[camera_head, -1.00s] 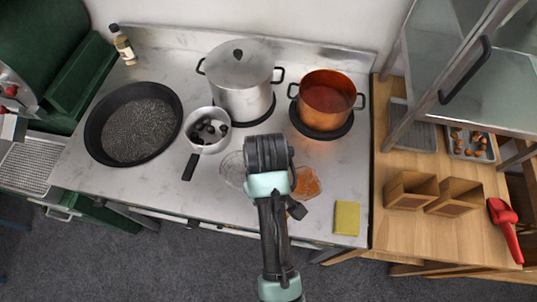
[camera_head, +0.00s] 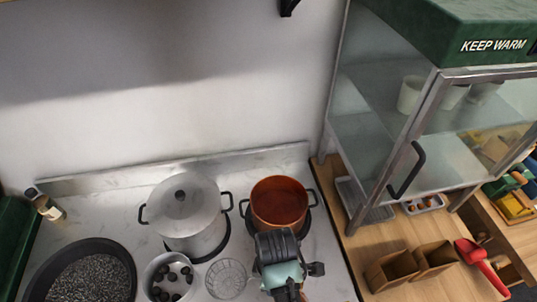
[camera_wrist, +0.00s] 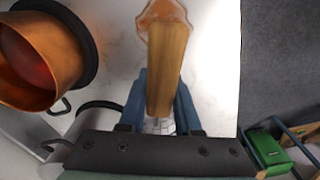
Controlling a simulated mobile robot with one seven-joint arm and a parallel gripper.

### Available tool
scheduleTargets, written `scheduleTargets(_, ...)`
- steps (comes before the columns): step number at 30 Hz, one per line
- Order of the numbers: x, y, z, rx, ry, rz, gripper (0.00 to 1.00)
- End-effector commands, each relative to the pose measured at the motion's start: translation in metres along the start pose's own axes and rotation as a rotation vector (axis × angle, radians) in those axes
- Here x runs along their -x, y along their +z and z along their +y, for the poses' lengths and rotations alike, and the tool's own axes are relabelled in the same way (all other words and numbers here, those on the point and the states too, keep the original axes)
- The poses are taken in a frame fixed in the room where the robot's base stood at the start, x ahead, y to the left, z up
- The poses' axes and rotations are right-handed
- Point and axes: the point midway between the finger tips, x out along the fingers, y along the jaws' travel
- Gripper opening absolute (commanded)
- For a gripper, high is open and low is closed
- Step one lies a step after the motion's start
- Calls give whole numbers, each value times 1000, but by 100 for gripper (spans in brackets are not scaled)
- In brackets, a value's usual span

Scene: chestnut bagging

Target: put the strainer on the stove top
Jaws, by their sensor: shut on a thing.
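The strainer's round wire basket (camera_head: 226,280) shows in the head view just left of my gripper (camera_head: 280,285), over the pale marbled stove top (camera_head: 110,188). In the wrist view my gripper (camera_wrist: 160,115) is shut on a wooden handle (camera_wrist: 168,65), with a bit of wire mesh behind it between the fingers. I take this as the strainer's handle; the join is hidden. I cannot tell whether the basket touches the surface. An orange-brown patch shows past the handle's end in the wrist view.
The copper pot (camera_head: 278,200) stands right behind my gripper. A lidded steel pot (camera_head: 190,225) and a small pan of dark chestnuts (camera_head: 155,265) are to the left, with a wide black pan (camera_head: 40,290) beyond. Wooden boxes (camera_head: 388,270) and a glass-fronted warmer (camera_head: 365,130) are right.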

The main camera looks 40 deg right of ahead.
Motion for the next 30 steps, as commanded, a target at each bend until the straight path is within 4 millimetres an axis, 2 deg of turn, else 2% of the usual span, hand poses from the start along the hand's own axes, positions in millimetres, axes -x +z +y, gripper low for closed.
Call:
scheduleTargets(13, -51, 0, 0, -1, -1, 1, 0)
scheduleTargets(26, -59, 0, 0, -1, 2, 2, 0)
scheduleTargets(27, -59, 0, 0, -1, 1, 0, 36)
scheduleTargets(30, -59, 0, 0, -1, 1, 0, 54)
